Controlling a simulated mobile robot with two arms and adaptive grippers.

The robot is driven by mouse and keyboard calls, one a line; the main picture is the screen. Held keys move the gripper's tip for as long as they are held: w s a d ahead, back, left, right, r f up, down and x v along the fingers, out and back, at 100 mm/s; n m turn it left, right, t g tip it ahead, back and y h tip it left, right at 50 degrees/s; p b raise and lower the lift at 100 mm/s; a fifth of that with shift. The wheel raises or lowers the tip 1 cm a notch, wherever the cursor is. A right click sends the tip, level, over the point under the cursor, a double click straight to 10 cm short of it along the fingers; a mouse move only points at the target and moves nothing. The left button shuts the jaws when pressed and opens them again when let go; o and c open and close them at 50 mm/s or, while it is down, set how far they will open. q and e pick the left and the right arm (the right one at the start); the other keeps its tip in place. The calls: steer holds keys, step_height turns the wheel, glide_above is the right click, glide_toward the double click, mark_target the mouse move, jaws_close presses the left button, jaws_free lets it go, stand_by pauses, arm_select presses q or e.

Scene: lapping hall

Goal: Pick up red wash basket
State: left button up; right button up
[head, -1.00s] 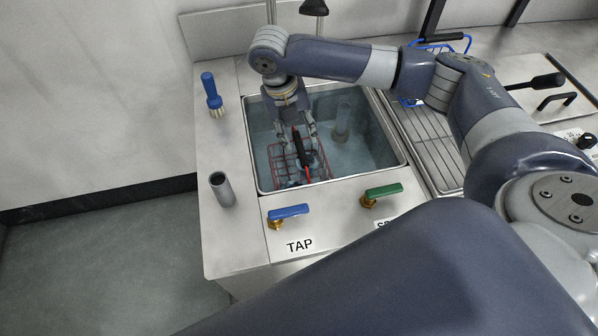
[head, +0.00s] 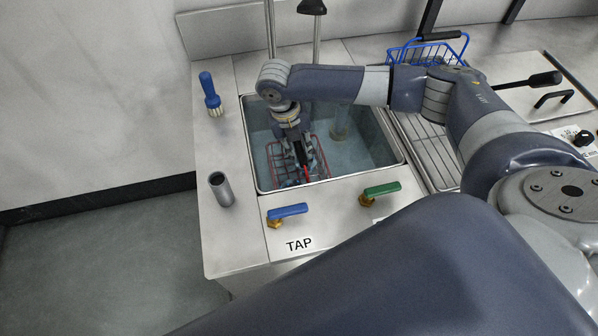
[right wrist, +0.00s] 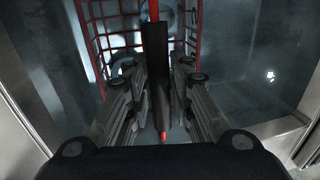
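The red wash basket (head: 318,155) is a red wire basket standing in the sink (head: 375,143), toward its left side. Its handle (right wrist: 155,75) has a black grip and rises above the wire. My right gripper (head: 300,158) is down in the sink over the basket. My left gripper is not in view.
A blue wire basket (head: 455,46) stands behind the drain rack (head: 430,150) to the right. A blue-handled brush (head: 211,95) and a grey tube (head: 221,190) are on the left ledge. Blue (head: 288,211) and green (head: 381,191) tap handles line the front ledge.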

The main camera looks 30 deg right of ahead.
jaws_close()
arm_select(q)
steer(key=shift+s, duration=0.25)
arm_select(e)
steer(key=shift+w+r, duration=0.1)
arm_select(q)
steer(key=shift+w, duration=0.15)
